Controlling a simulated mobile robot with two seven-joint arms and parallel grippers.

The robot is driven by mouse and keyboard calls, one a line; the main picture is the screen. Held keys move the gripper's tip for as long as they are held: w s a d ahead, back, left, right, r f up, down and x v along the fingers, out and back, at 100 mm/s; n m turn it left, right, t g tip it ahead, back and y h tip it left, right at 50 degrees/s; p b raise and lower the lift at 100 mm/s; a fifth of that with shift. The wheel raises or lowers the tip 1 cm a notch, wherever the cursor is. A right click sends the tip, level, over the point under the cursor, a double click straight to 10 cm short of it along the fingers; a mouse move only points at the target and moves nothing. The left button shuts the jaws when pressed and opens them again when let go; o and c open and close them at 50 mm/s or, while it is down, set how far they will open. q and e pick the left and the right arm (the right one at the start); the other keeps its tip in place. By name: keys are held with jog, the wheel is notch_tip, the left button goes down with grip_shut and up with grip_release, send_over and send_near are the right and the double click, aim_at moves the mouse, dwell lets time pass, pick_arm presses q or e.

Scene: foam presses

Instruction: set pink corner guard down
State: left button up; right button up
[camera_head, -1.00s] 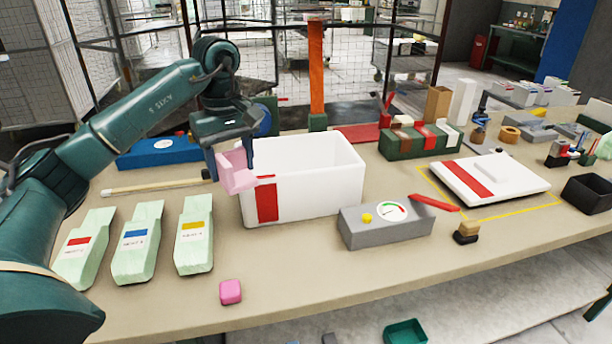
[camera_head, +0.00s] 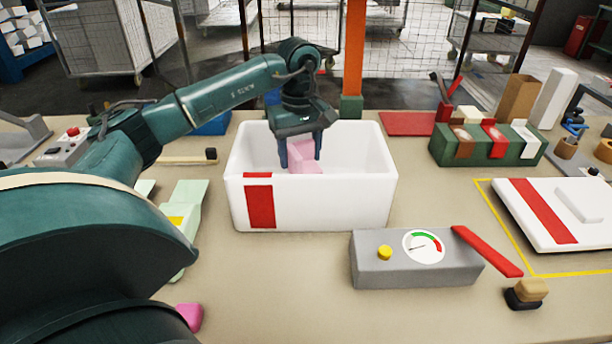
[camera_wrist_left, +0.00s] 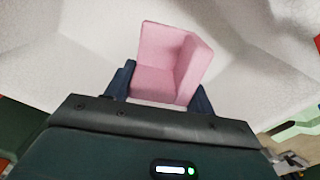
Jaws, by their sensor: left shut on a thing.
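The pink corner guard (camera_head: 303,156) is between the fingers of my left gripper (camera_head: 300,160), which is shut on it. It is inside the opening of the white box (camera_head: 330,205) with a red label on its front; the front wall hides its lower part. In the left wrist view the L-shaped pink corner guard (camera_wrist_left: 168,66) sits between the dark fingertips, with the white box interior (camera_wrist_left: 75,70) around it. I cannot tell whether it touches the floor of the box. My right gripper is not in view.
A grey gauge box (camera_head: 415,265) with a red lever stands in front right of the white box. A white lid (camera_head: 545,205) with a red stripe lies inside a yellow outline at right. A pink block (camera_head: 190,316) and pale green pieces (camera_head: 185,205) lie left, partly behind my arm.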

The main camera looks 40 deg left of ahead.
pick_arm(q)
notch_tip(320, 180, down, 5)
jog(key=shift+f, duration=0.2)
dwell(0.3)
jog(key=shift+f, duration=0.2)
jog(key=o, duration=1)
jog(key=shift+c, duration=0.2)
jog(key=shift+r, duration=0.1)
